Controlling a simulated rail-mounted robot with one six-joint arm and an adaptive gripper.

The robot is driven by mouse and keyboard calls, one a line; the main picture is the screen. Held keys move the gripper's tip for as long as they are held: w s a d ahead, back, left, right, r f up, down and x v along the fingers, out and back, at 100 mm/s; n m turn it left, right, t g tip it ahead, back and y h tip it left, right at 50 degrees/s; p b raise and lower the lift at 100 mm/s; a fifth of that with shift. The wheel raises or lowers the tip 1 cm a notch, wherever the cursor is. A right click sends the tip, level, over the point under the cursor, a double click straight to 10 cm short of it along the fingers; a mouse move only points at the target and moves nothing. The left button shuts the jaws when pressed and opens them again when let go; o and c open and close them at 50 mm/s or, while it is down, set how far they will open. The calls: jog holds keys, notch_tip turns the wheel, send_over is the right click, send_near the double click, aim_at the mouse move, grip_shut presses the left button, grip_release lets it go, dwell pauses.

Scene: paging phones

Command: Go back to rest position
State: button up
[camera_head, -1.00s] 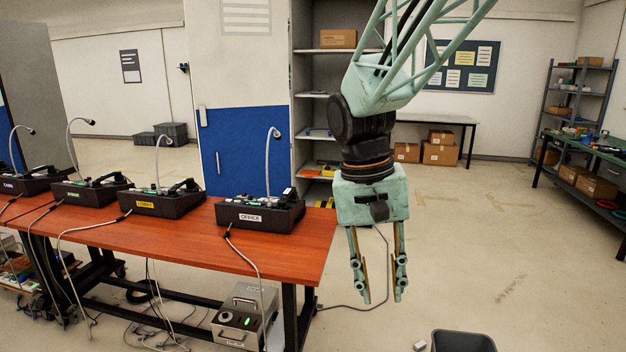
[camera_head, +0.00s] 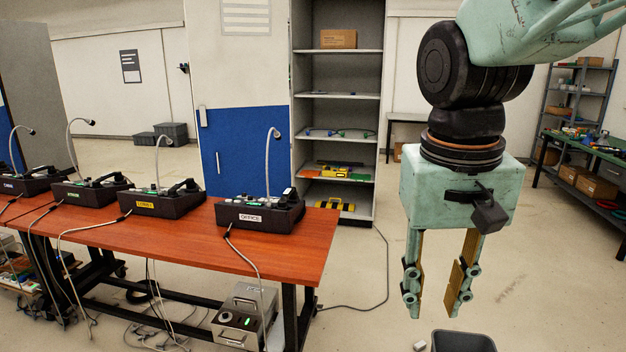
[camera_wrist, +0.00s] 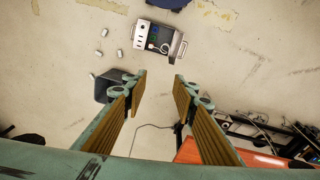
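My gripper (camera_head: 437,287) hangs pointing down at the right of the head view, to the right of the table and clear of it. Its two fingers are apart with nothing between them. In the wrist view the gripper (camera_wrist: 160,78) is also open and empty, above the floor. Several paging phones stand in a row on the red-brown table (camera_head: 290,245). The nearest phone is labelled OFFICE (camera_head: 262,214). Beside it is one labelled LOBBY (camera_head: 160,203). A phone with a green label (camera_head: 90,190) and another (camera_head: 30,182) stand farther left.
A dark bin (camera_head: 462,341) stands on the floor below my gripper. A grey metal box (camera_head: 240,318) sits under the table with loose cables. An open shelf cabinet (camera_head: 340,115) is behind. A green-topped bench (camera_head: 590,148) stands at the right. Floor around the gripper is mostly free.

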jog(key=s+d+r+t, duration=0.2)
jog(key=s, duration=1.2)
jog(key=shift+s+d+n+t+y, duration=0.3)
jog(key=shift+s+d+n+y, duration=0.05)
jog(key=shift+n+y, duration=0.05)
